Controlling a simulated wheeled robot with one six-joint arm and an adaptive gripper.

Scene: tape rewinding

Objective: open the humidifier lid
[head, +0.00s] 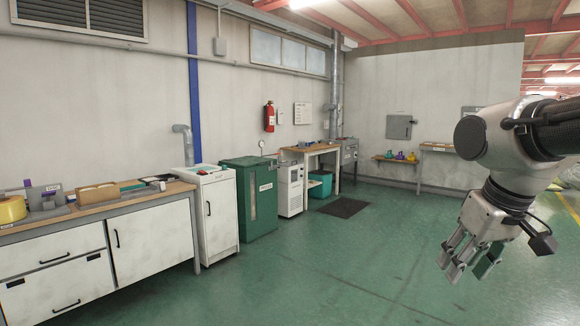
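I cannot tell for sure which unit is the humidifier. A green cabinet (249,196) with a pale label and a vertical strip on its front stands against the left wall. Its flat top looks closed, and a small round gauge (262,144) shows above its back. Left of it stands a white cabinet (217,212) with a dark handle and some coloured items on top. Right of it stands a narrow white unit (290,189) with dark slots. My gripper (467,269) is at the right, far from these units, pointing down, open and empty.
A workbench (95,206) with drawers, a yellow tape roll (11,209) and small items stands at the left. A wooden table (313,149) and a dark floor mat (343,208) lie farther back. The green floor (315,270) in the middle is clear.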

